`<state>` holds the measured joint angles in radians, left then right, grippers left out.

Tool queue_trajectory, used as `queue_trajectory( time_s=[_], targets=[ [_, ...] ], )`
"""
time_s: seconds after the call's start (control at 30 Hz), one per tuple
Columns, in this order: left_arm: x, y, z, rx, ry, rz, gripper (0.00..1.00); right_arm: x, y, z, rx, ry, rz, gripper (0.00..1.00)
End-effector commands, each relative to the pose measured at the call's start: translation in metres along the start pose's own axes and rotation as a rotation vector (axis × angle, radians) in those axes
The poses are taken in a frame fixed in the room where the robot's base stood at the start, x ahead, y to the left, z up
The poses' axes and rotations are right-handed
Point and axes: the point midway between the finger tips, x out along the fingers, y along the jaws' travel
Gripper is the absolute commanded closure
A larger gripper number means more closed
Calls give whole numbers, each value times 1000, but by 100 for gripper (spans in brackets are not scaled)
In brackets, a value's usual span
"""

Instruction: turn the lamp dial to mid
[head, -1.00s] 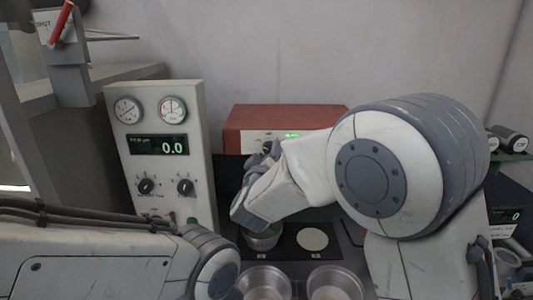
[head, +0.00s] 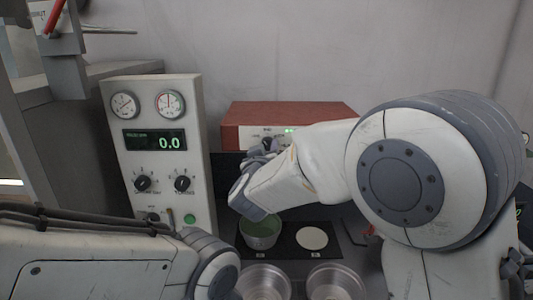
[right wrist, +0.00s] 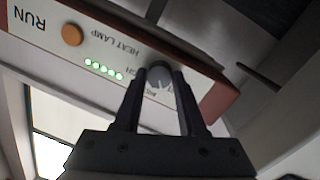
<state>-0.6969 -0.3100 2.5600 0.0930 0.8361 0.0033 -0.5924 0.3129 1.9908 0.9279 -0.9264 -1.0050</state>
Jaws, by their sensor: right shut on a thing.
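The heat lamp unit is a red box (head: 285,112) with a pale front panel, at the back against the wall in the head view. Its grey round dial (right wrist: 159,77) shows in the right wrist view, below the upside-down HEAT LAMP label. My right gripper (right wrist: 160,84) has one finger on each side of the dial and is shut on it. The fingers partly hide the setting marks, so I cannot read the setting. A row of green lights (right wrist: 103,69) glows on the panel. My left gripper is out of view.
A grey control panel (head: 155,110) with gauges, knobs and a 0.0 display stands left of the lamp. Below my right arm are a green-filled pot (head: 261,232) and a pale disc (head: 311,238) on a black plate. Two metal pans (head: 335,284) stand at the front.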

Motion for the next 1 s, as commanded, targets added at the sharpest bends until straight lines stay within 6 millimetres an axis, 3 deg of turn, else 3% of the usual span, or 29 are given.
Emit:
queue_trajectory(
  time_s=[0.5,1.0],
  targets=[
    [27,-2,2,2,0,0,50,0,0,-1,444,-31,-36,100],
    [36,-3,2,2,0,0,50,0,2,-2,621,-46,-50,100]
  ],
)
